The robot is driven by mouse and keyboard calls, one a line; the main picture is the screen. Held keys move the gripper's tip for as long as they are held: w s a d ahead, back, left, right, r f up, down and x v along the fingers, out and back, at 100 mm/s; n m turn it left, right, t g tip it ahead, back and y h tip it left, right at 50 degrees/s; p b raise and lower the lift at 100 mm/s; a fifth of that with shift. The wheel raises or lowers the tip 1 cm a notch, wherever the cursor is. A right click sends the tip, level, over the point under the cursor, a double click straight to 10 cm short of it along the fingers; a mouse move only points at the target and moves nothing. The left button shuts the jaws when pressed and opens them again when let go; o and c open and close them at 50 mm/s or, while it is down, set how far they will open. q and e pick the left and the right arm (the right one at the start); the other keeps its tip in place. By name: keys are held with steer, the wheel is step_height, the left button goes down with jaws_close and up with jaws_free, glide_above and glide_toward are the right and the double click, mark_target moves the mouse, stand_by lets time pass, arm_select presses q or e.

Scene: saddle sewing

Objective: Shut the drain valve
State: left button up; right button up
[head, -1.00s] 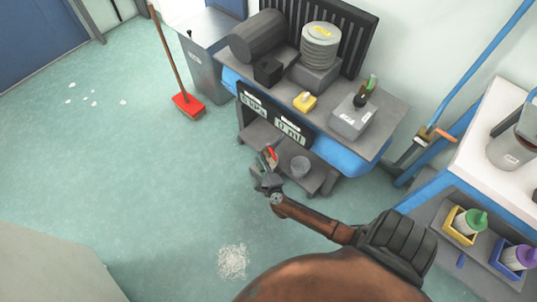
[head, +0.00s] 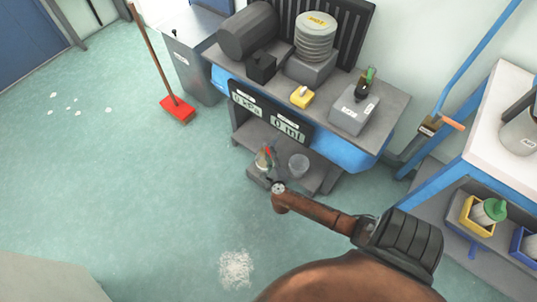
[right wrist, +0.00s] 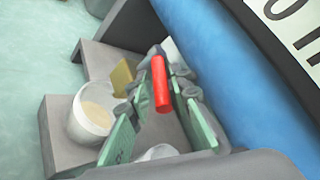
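The drain valve's red handle (right wrist: 162,85) stands between the two green-padded fingers of my right gripper (right wrist: 160,125) in the right wrist view. The fingers are apart, with gaps visible beside the handle. In the head view my right gripper (head: 266,162) reaches over the low grey shelf under the blue tank (head: 340,152), and the handle shows only as a small red spot. The valve's body is mostly hidden behind the fingers. My left gripper is not in view.
A clear cup (head: 299,165) stands on the low shelf (head: 318,183), close to my right gripper. In the right wrist view a cup with pale contents (right wrist: 90,112) is left of the fingers. Display panels (head: 270,118) overhang the shelf.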

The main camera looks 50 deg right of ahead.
steer(key=shift+c, duration=0.5)
jaws_close()
